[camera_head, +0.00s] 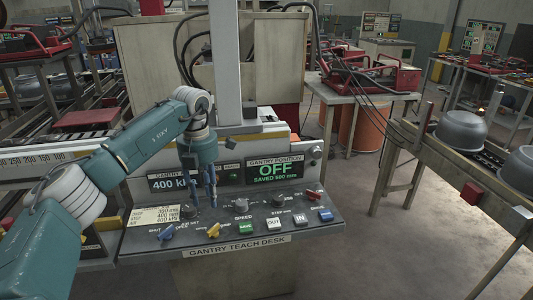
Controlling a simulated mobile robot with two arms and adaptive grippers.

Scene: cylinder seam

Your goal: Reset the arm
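My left arm (155,135) comes in from the left, teal with white joints, and bends down over the gantry teach desk (300,236). My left gripper (200,204) points down just above the desk's left half, near a dark knob. Its dark fingers look apart with nothing visible between them. Whether a fingertip touches the panel is hard to tell. My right gripper is not in view. The desk carries a blue knob (166,232), a yellow knob (214,230), a red-topped switch (314,196) and labelled buttons, including a green one (246,227) and a white IN button (299,219).
A display (274,171) reads OFF, SAVED 500 mm; another (174,183) reads 400 kN. A pale gantry column (225,60) rises behind the desk. At right, a bench (430,150) carries metal pots (462,131). A red machine (370,75) stands on a table behind. Floor at lower right is clear.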

